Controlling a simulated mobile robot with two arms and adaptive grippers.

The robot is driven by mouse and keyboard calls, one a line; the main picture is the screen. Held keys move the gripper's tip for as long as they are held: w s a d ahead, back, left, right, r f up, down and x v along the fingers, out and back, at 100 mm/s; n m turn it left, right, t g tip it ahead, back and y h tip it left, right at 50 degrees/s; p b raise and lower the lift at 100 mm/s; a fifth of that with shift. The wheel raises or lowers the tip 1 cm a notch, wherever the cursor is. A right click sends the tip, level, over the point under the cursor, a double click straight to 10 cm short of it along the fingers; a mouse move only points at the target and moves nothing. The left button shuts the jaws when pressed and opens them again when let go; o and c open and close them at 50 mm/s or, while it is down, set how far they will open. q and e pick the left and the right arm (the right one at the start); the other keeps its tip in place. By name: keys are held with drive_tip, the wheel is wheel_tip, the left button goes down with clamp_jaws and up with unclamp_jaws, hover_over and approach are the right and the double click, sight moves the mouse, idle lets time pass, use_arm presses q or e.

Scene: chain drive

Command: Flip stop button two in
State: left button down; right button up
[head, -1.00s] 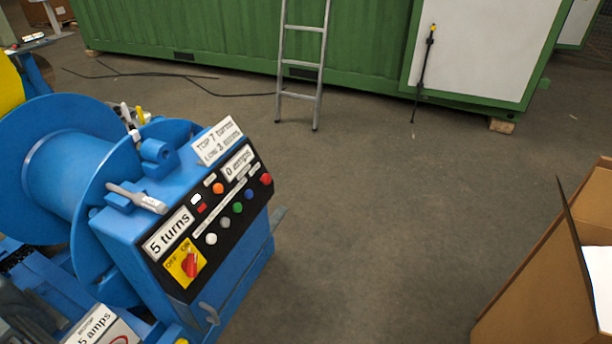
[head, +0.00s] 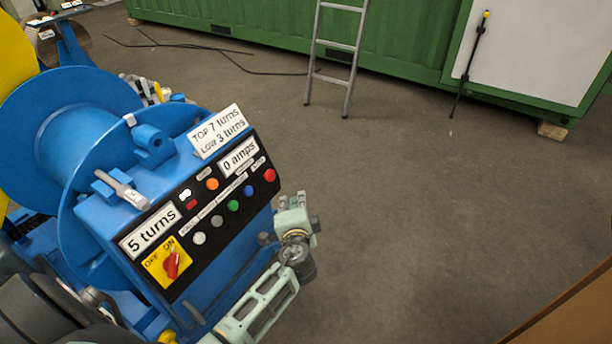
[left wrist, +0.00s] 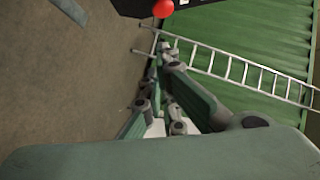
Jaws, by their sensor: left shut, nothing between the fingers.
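The blue control box has a sloped black panel (head: 222,228) with a diagonal row of round buttons: white (head: 199,238), grey (head: 217,221), green (head: 233,205), blue (head: 248,190) and red (head: 270,175). An orange button (head: 212,184) sits above the row. The small button labels are too small to read, so I cannot tell which is stop button two. My left gripper (head: 291,202) is beside the panel's right end, below the red button, shut and empty. In the left wrist view its fingers (left wrist: 160,55) point toward the red button (left wrist: 163,8), apart from it. My right gripper is out of view.
A red rotary switch (head: 172,265) on a yellow plate is at the panel's lower left. A blue reel (head: 75,125) stands left. A ladder (head: 336,45) leans on the green container; open floor lies right.

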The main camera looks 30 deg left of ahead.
sight(269, 175)
use_arm(q)
drive_tip(key=shift+r, duration=0.35)
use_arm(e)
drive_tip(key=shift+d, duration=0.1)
use_arm(q)
drive_tip(key=shift+w, duration=0.1)
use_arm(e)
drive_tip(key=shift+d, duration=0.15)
use_arm(q)
drive_tip(key=s+a+f+x, duration=0.1)
drive_tip(key=a+x, duration=0.1)
drive_tip(key=x, duration=1)
drive_tip(key=shift+a+b, duration=0.3)
drive_tip(key=shift+a, duration=0.05)
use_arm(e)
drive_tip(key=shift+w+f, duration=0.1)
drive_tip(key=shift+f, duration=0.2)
